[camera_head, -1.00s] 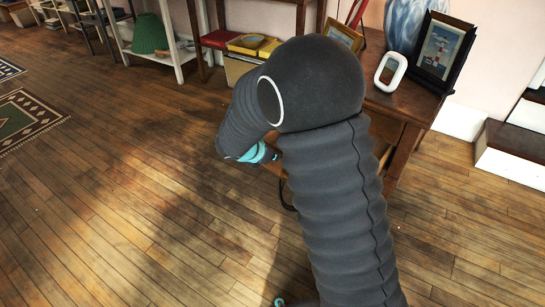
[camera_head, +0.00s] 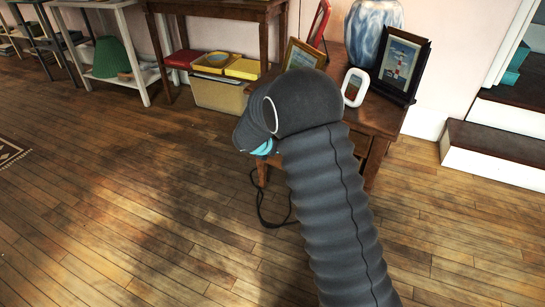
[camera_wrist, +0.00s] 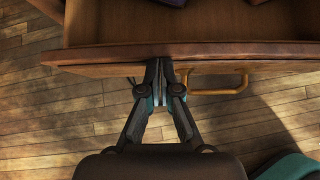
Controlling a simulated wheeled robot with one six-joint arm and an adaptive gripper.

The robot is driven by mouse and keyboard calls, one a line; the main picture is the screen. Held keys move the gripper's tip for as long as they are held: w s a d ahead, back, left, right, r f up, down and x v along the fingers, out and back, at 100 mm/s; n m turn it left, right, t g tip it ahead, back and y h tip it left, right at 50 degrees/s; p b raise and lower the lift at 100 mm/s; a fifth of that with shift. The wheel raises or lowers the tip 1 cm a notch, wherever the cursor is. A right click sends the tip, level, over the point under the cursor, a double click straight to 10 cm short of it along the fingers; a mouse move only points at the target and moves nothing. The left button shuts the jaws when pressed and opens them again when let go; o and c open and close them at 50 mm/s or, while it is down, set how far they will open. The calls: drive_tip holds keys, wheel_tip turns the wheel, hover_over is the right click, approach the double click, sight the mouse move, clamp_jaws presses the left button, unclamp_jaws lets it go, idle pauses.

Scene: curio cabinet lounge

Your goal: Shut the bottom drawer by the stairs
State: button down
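In the wrist view an open wooden drawer (camera_wrist: 115,70) shows its front board and part of its inside, with dark items (camera_wrist: 180,22) in it. A brass-coloured handle (camera_wrist: 222,90) is on the drawer front. My gripper (camera_wrist: 160,66) has its fingers together at the drawer front, just left of the handle, with nothing seen between them. I cannot tell if the tips touch the wood. In the head view the drawer is mostly hidden behind my arm, at the small wooden table (camera_head: 378,118) by the stairs (camera_head: 490,150).
On the table stand a blue-and-white vase (camera_head: 373,32), picture frames (camera_head: 402,65) and a white oval-framed object (camera_head: 355,87). A shelf table with yellow trays (camera_head: 243,68) and a bin (camera_head: 218,95) is behind. A dark cord (camera_head: 270,222) hangs near the floor.

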drive_tip(key=shift+w+d+p, duration=0.35)
drive_tip(key=shift+w+d, duration=0.55)
drive_tip(key=shift+w, duration=0.3)
drive_tip(key=shift+w+d+p, duration=0.35)
drive_tip(key=shift+w+d, duration=0.5)
drive_tip(key=shift+w, duration=0.35)
drive_tip(key=shift+s+a, duration=0.1)
